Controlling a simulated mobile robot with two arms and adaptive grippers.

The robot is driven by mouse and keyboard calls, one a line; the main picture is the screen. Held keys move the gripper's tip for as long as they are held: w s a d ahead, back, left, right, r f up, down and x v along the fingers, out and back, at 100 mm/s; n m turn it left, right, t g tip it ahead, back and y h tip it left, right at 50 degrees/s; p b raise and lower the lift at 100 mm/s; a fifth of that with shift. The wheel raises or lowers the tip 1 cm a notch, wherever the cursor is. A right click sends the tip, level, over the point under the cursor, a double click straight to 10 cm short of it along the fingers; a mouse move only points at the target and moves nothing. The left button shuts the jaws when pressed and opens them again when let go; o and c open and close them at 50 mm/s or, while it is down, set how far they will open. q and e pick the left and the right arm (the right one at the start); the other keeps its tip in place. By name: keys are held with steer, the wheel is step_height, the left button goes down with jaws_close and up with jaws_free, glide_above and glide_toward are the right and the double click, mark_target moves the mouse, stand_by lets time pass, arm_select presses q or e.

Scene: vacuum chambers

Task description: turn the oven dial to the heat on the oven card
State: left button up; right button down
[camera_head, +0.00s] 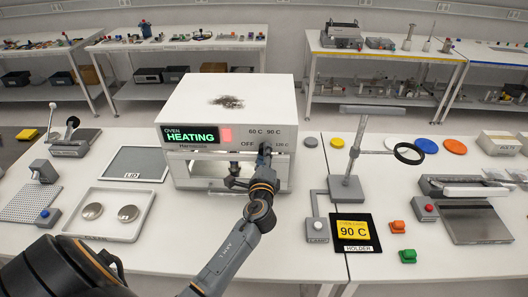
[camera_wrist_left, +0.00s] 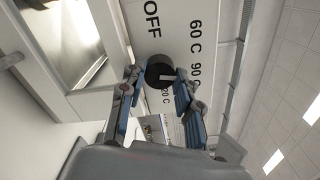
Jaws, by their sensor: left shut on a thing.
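The white oven (camera_head: 225,100) stands on the middle bench, with a green HEATING display (camera_head: 190,135) and a red lamp patch beside it. Its black dial (camera_wrist_left: 158,68) is at the front right, among the marks OFF, 60 C, 90 C and 120 C. A pale bar on the dial faces roughly toward 90 C in the left wrist view. My left gripper (camera_head: 264,153) is shut on the dial, a finger on each side, also seen in the wrist view (camera_wrist_left: 158,82). The yellow oven card (camera_head: 355,231) reads 90 C and lies in the black holder (camera_head: 359,247). My right gripper is out of view.
A magnifier stand (camera_head: 347,187) stands right of the oven. A LID plate (camera_head: 133,163) and a tray with two metal discs (camera_head: 93,228) lie left. My left arm crosses the bench front.

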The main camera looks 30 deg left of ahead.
arm_select(q)
steer(key=shift+a+r+m+p, duration=0.15)
steer(key=shift+m+p, duration=0.2)
steer(key=shift+m, duration=0.45)
steer(key=shift+d+r+m+p, duration=0.15)
steer(key=shift+m+p, duration=0.15)
steer(key=shift+m, duration=0.5)
steer(key=shift+a, duration=0.1)
steer(key=o, duration=1.1)
steer(key=shift+c, duration=0.2)
steer(key=shift+o, duration=0.5)
steer(key=shift+w+f, duration=0.1)
steer(key=shift+f, duration=0.1)
steer(key=v, duration=1.2)
